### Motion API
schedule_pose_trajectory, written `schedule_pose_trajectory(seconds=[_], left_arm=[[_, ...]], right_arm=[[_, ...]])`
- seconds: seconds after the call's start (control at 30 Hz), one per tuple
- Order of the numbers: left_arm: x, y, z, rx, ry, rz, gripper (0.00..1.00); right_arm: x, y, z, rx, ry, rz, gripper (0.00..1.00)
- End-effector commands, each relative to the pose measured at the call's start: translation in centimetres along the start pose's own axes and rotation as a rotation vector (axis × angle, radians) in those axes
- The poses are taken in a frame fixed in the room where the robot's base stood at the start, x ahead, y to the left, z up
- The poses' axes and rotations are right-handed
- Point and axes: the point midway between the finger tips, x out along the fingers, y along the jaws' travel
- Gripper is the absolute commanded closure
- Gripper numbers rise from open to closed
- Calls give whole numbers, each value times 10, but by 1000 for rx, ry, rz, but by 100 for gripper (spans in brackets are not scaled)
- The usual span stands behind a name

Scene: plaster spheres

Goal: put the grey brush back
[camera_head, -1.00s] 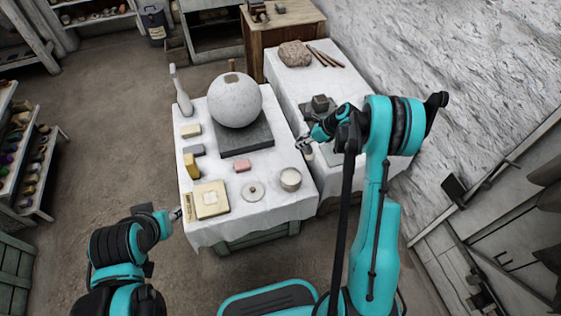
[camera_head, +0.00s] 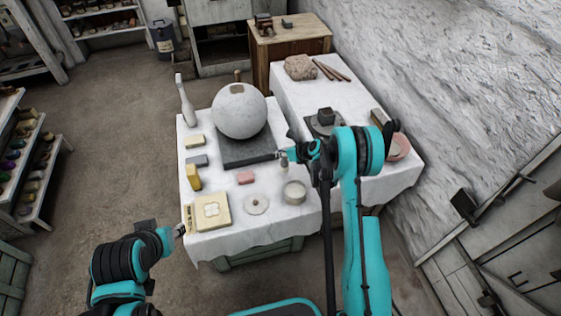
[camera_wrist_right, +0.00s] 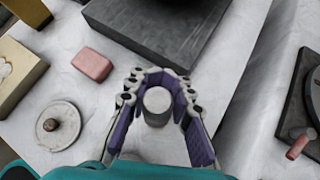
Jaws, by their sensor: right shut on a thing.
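My right gripper (camera_head: 283,155) is over the near table, by the right front corner of the dark slab (camera_head: 250,158). It is shut on a small pale grey round-ended thing, which I take for the grey brush (camera_head: 284,163). In the right wrist view the thing (camera_wrist_right: 157,99) stands between the curled fingers of the right gripper (camera_wrist_right: 158,84); its lower part is hard to make out. My left gripper (camera_head: 180,230) is at the near left edge of the table, and its jaws are too small to read.
A big plaster sphere (camera_head: 239,110) rests on the slab. A pale cup (camera_head: 294,192), a round lid (camera_head: 256,204), a pink block (camera_head: 246,177) and a square mould (camera_head: 212,212) stand on the near table (camera_head: 275,225). A second table with a stand (camera_head: 325,122) is to the right.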

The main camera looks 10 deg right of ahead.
Motion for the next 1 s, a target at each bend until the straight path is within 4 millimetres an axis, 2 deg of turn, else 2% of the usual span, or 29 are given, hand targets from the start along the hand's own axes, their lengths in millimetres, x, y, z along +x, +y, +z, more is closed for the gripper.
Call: schedule_pose_trajectory(seconds=[0.27, 0.57, 0.6, 0.67, 0.7, 1.0], left_arm=[[17, 0, 12, 0, 0, 0, 61], [16, 0, 11, 0, 0, 0, 61], [16, 0, 11, 0, 0, 0, 61], [16, 0, 11, 0, 0, 0, 61], [16, 0, 11, 0, 0, 0, 61], [15, 0, 11, 0, 0, 0, 61]], right_arm=[[26, -6, -29, 0, 0, 0, 100], [26, -6, -29, 0, 1, 0, 100], [26, -6, -30, 0, 1, 0, 78], [26, -6, -30, 0, 1, 0, 62], [26, -6, -30, 0, 1, 0, 58], [24, -6, -28, 0, 1, 0, 58]])
